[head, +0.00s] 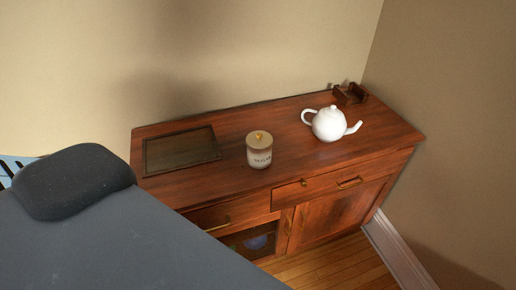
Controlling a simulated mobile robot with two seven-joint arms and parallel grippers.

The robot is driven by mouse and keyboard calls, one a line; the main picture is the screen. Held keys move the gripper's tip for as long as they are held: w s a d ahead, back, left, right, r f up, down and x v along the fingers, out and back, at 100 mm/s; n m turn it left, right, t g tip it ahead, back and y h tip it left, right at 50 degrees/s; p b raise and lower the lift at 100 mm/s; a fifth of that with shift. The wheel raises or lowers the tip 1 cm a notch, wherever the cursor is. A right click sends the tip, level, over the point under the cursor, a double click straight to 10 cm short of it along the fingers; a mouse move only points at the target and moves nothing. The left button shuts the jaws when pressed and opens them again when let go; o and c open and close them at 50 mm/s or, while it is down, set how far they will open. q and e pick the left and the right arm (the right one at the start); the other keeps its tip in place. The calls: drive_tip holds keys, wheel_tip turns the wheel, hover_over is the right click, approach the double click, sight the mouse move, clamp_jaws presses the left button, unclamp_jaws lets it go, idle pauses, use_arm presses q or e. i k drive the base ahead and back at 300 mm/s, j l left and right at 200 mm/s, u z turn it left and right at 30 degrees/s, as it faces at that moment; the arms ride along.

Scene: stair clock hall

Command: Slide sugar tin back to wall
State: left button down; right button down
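The sugar tin (259,152) is a small pale canister with a tan lid, a gold knob and dark lettering on its front. It stands upright on the wooden sideboard (290,128), near the middle, apart from the wall (240,50) behind. Bare wood lies between the tin and the wall. Neither of my grippers is in view.
A dark flat tray (181,150) lies left of the tin. A white teapot (329,124) stands to the right, with a small dark wooden holder (350,94) behind it. A drawer (330,187) in the front looks slightly pulled out. A large dark grey surface fills the lower left.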

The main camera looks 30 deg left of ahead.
sight(259, 144)
drive_tip(key=i+l, duration=0.15)
drive_tip(key=i, duration=0.3)
drive_tip(key=i+l, duration=0.2)
drive_tip(key=i, duration=0.2)
drive_tip(key=u, duration=2.1)
drive_tip(key=l, duration=0.1)
